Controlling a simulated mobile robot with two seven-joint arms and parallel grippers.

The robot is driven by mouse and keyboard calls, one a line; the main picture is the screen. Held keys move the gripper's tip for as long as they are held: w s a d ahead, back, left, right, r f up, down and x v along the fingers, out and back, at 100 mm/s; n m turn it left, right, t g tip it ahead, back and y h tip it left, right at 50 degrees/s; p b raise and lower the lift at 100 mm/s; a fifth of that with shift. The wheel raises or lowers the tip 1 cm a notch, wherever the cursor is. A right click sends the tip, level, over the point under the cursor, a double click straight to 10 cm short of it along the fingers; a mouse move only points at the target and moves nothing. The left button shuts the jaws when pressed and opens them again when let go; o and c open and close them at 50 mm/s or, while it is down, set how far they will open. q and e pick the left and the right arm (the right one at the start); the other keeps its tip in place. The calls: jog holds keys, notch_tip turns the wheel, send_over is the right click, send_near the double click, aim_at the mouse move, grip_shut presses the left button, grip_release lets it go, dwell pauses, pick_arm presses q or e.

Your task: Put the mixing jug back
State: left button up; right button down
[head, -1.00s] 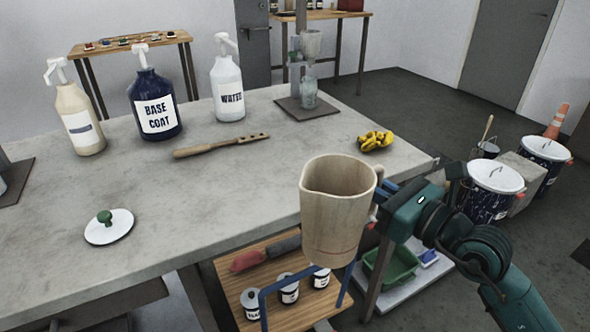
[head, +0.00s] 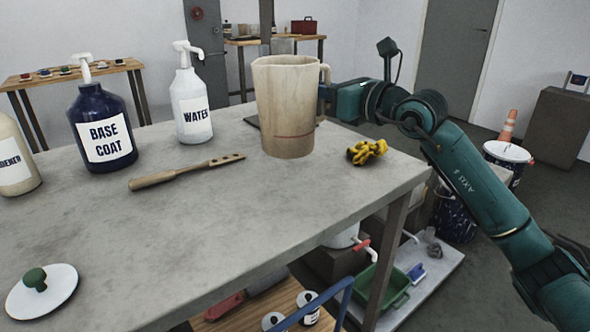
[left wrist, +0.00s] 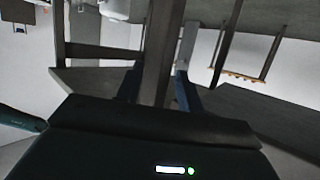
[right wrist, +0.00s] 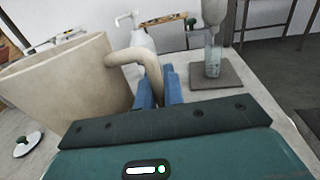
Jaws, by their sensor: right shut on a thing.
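The mixing jug (head: 285,110) is a beige, stained, upright jug with a red line low on its side. It is over the right part of the workbench (head: 215,220); I cannot tell whether its base touches the top. My right gripper (head: 326,93) is shut on the jug's handle, which shows between its blue fingers in the right wrist view (right wrist: 157,90). The jug body (right wrist: 70,85) fills that view's left side. My left gripper (left wrist: 158,85) is open, with its blue fingers apart and nothing visibly held; it is outside the head view.
Yellow-black gloves (head: 367,152) lie right of the jug. A wooden paddle (head: 187,172), WATER bottle (head: 192,110), BASE COAT bottle (head: 101,130) and white lid (head: 42,292) stand or lie to its left. A glass dispenser on a dark mat (right wrist: 213,73) is behind. The bench front middle is clear.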

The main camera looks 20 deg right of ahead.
notch_tip(320, 180, down, 8)
jog(key=shift+b, duration=0.7)
pick_arm(q)
jog(key=shift+w+d+f+m, duration=0.25)
jog(key=shift+d+f+m, duration=0.05)
jog(key=shift+f, duration=0.35)
pick_arm(e)
jog(key=shift+f, duration=0.3)
jog(key=shift+f, duration=0.15)
jog(key=c, duration=1.9)
grip_release()
jog(key=o, duration=0.4)
